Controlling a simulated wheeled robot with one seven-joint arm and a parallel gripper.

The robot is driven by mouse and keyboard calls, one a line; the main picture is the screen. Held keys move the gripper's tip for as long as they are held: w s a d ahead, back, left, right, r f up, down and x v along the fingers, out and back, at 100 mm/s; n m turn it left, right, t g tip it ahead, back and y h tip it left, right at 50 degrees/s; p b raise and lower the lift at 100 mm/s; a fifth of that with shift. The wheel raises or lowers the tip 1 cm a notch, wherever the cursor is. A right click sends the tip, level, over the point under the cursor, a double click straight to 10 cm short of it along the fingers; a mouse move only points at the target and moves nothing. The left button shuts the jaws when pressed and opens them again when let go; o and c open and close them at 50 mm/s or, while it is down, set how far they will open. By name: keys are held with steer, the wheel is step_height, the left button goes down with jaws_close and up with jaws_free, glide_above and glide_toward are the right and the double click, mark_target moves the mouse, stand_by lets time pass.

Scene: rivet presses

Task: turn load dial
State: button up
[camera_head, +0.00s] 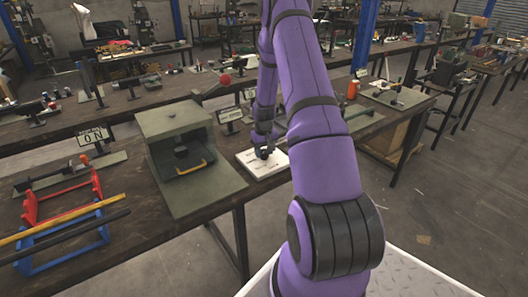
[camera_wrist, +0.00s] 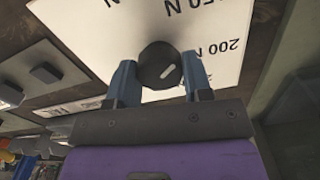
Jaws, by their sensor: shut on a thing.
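The load dial is a round black knob (camera_wrist: 159,66) with a short white mark, which lies slanted on its lower right part in the wrist view. It sits on a white plate (camera_wrist: 85,35) printed with load values; "200 N" and part of another value ending in "50 N" are readable. My gripper (camera_wrist: 160,78) has its two blue fingers on either side of the knob and is shut on it. In the head view my gripper (camera_head: 263,152) is down at the white plate (camera_head: 270,168) on the bench, and the knob is mostly hidden there.
A green-grey press housing (camera_head: 178,122) with a yellow handle stands just left of the plate. Red and blue racks (camera_head: 65,225) with bars are farther left. A sign (camera_head: 231,114) stands behind the plate.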

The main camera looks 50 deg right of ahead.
mark_target(264, 151)
steer(key=shift+n, duration=0.4)
steer(key=o, duration=0.9)
steer(key=shift+o, duration=0.2)
steer(key=shift+r, duration=0.1)
step_height(264, 151, up, 11)
steer(key=shift+f, duration=0.2)
